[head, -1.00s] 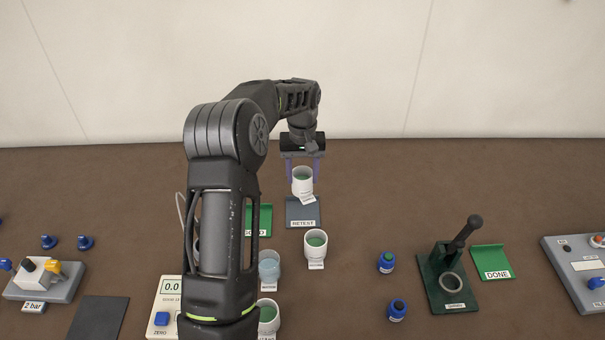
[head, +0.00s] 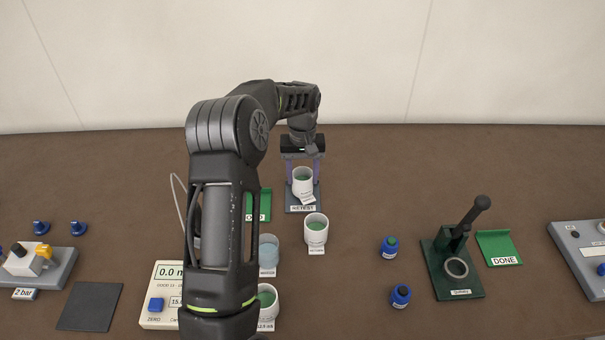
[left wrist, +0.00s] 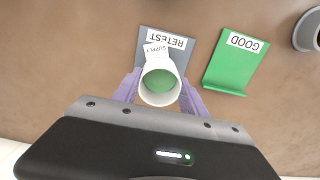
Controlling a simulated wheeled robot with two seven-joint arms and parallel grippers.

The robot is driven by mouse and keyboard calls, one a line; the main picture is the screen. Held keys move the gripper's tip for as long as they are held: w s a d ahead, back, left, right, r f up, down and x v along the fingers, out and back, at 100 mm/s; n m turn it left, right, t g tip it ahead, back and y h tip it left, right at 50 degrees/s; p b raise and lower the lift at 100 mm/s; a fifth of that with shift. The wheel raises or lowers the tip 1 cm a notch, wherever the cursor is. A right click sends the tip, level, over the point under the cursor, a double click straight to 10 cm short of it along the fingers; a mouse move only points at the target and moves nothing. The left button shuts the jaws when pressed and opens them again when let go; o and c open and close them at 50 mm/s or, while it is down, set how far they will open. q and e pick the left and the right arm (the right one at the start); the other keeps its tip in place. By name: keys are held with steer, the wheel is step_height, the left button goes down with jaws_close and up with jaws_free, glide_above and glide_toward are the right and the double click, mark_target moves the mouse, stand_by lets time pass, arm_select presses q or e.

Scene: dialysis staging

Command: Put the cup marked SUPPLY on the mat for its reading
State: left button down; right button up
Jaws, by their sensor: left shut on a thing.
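My left gripper (head: 303,172) is shut on a white cup (head: 302,186) with green contents. Its paper tag reads SUPPLY in the left wrist view, where the cup (left wrist: 159,84) sits upright between the purple fingers. The cup is over the grey mat labelled RETEST (head: 290,199); I cannot tell whether it touches the mat. A green mat labelled GOOD (head: 265,203) lies just left of it, partly hidden by my left arm; it also shows in the left wrist view (left wrist: 232,72). My right gripper is not in view.
Another white cup (head: 316,234), a bluish clear cup (head: 268,257) and a white cup (head: 267,303) stand nearer. A meter (head: 162,310) reads 0.0, partly behind my arm. A dark green press (head: 445,262), DONE mat (head: 497,243) and two blue bottles (head: 389,246) are right.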

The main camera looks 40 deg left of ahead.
arm_select(q)
steer(key=shift+f+b, duration=0.35)
steer(key=shift+f, duration=0.2)
stand_by(0.4)
steer(key=c, duration=0.6)
jaws_free()
steer(key=shift+o, duration=0.2)
steer(key=shift+r, duration=0.35)
step_height(320, 180, up, 7)
steer(key=p, duration=0.5)
